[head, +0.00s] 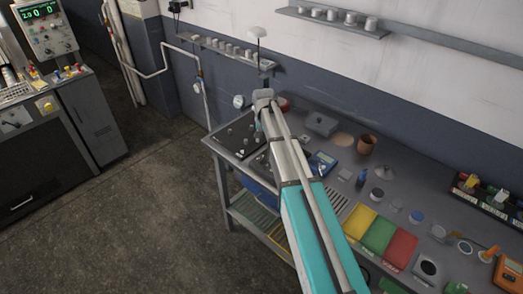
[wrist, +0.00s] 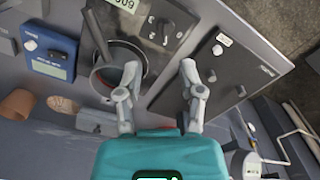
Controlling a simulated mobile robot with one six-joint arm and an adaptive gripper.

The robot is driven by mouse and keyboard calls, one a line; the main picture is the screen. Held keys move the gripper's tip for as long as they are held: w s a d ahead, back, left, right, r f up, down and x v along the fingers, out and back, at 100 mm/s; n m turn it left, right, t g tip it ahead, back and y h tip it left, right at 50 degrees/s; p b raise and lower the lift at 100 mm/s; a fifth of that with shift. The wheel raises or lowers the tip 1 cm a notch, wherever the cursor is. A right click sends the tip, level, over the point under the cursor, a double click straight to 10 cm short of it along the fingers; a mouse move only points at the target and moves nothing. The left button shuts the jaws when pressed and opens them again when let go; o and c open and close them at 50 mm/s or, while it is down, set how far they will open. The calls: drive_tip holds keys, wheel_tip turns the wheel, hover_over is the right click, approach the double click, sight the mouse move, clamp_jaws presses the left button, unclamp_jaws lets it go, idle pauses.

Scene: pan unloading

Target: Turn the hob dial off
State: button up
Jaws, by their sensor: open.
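My gripper (wrist: 160,72) is open in the wrist view, its two fingers apart with nothing between them. It is above two dark panels with knobs. I cannot tell which knob is the hob dial. In the head view the panels (head: 238,137) are at the bench's left end, partly behind my arm; the fingertips are too small to read.
A blue meter (wrist: 48,62) and a terracotta pot (wrist: 17,103) are left in the wrist view; the pot also shows in the head view (head: 366,145). Yellow, green and red mats (head: 378,237) and small jars lie along the bench. A wall shelf (head: 225,50) stands behind.

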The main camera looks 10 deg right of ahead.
sight(263, 158)
drive_tip(key=shift+w+r+p, duration=0.15)
drive_tip(key=shift+w+r, duration=0.15)
drive_tip(key=shift+w, duration=0.3)
drive_tip(key=shift+w+r+p, duration=0.15)
drive_tip(key=shift+w+r, duration=0.15)
drive_tip(key=shift+w, duration=0.25)
drive_tip(key=shift+f, duration=0.15)
wheel_tip(263, 158, down, 14)
drive_tip(key=b, duration=1.3)
drive_tip(key=shift+r+b, duration=0.25)
drive_tip(key=shift+b, duration=0.15)
clamp_jaws()
drive_tip(key=shift+a, duration=0.5)
drive_tip(key=shift+d, duration=0.45)
